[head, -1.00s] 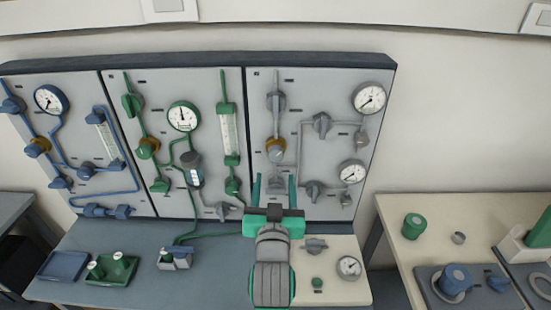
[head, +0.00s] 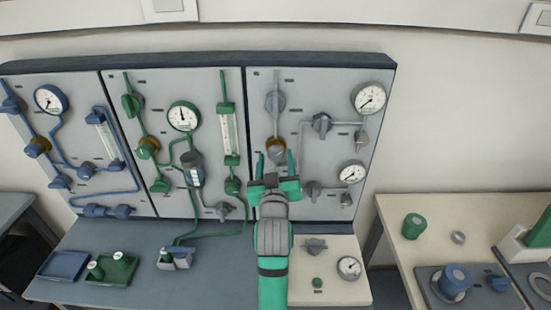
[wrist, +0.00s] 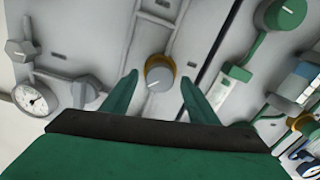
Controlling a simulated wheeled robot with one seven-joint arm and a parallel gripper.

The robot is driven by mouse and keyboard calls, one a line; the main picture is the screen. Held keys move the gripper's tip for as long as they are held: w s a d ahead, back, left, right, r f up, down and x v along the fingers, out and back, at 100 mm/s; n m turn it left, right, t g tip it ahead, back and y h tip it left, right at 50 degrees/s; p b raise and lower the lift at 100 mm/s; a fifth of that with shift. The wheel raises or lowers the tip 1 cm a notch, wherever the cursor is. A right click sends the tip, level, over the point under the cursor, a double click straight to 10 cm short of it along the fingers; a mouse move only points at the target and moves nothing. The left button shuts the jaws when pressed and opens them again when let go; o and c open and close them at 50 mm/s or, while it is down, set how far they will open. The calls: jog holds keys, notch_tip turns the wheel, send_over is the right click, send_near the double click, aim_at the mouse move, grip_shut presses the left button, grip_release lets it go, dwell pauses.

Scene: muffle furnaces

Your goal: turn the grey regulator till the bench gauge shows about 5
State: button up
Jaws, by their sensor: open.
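The grey regulator (head: 275,145) is a round grey knob with a brass collar on the right-hand grey panel. In the wrist view the regulator (wrist: 157,77) shows a pale line on its face and lies between my fingertips. My gripper (head: 275,158) is open and empty, with one green finger on either side of the knob's line. The fingers (wrist: 160,82) appear apart from the knob; their exact distance from it is hard to tell. The bench gauge (head: 349,267) is a white dial on the cream bench plate; its reading is too small to make out.
Grey valve handles (head: 321,124) and two panel gauges (head: 369,98) sit right of the regulator. Green valves, pipes and a flow tube (head: 228,135) are on the panel to the left. Below, the bench holds a green tray (head: 112,269) and a blue tray (head: 62,266).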

jog(key=shift+w, duration=0.5)
jog(key=c, duration=1)
jog(key=shift+m, duration=2.6)
jog(key=shift+c, duration=0.2)
jog(key=o, duration=1)
jog(key=shift+o, duration=0.2)
